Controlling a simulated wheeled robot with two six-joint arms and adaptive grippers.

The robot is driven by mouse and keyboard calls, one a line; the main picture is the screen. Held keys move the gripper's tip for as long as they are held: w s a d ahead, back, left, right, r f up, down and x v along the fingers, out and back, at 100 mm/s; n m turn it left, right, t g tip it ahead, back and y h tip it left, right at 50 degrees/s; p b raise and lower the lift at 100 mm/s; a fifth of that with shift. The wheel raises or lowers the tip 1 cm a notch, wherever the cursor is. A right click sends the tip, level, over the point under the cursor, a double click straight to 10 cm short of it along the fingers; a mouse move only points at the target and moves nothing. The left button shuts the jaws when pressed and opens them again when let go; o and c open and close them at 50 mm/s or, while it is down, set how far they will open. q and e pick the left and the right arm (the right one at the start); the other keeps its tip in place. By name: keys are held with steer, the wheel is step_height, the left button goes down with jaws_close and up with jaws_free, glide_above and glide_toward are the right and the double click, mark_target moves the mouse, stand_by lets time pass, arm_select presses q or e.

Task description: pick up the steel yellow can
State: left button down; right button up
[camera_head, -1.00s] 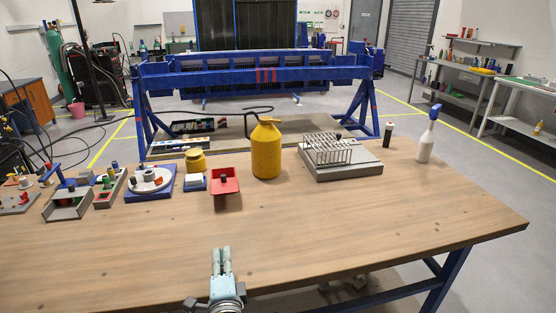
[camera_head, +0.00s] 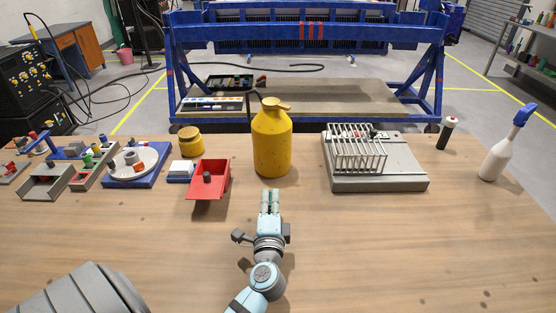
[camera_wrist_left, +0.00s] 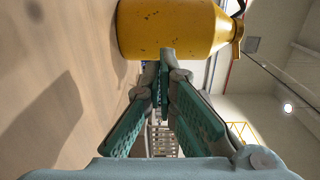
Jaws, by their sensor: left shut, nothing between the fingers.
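The yellow steel can (camera_head: 272,142) stands upright on the wooden table (camera_head: 390,245), with a narrower neck, a handle at the top and small dark worn spots. In the left wrist view the can (camera_wrist_left: 172,28) appears sideways, just beyond the fingertips. My left gripper (camera_head: 270,193) is in front of the can, on its near side, with fingers pointing at its lower part. In the wrist view the fingers of my left gripper (camera_wrist_left: 166,62) meet at the tips with nothing between them. Whether they touch the can I cannot tell. My right gripper is not in view.
A red tray (camera_head: 209,180) and a small yellow jar (camera_head: 190,143) stand left of the can. A grey fixture with a wire rack (camera_head: 375,182) stands to its right, then a dark bottle (camera_head: 447,133) and a spray bottle (camera_head: 505,150).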

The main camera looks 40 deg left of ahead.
mark_target(270, 159)
arm_select(q)
steer(key=shift+w+a+r, duration=0.25)
steer(key=shift+w+a, duration=0.05)
steer(key=shift+a, duration=0.15)
steer(key=shift+w+a+r, duration=0.2)
steer(key=shift+w+a, duration=0.05)
steer(key=shift+a, duration=0.2)
steer(key=shift+x, duration=1.05)
steer(key=x, duration=0.7)
steer(key=shift+w+d+f, duration=0.15)
steer(key=shift+f, duration=0.2)
steer(key=shift+w+a+r, duration=0.1)
steer(key=shift+w+a, duration=0.35)
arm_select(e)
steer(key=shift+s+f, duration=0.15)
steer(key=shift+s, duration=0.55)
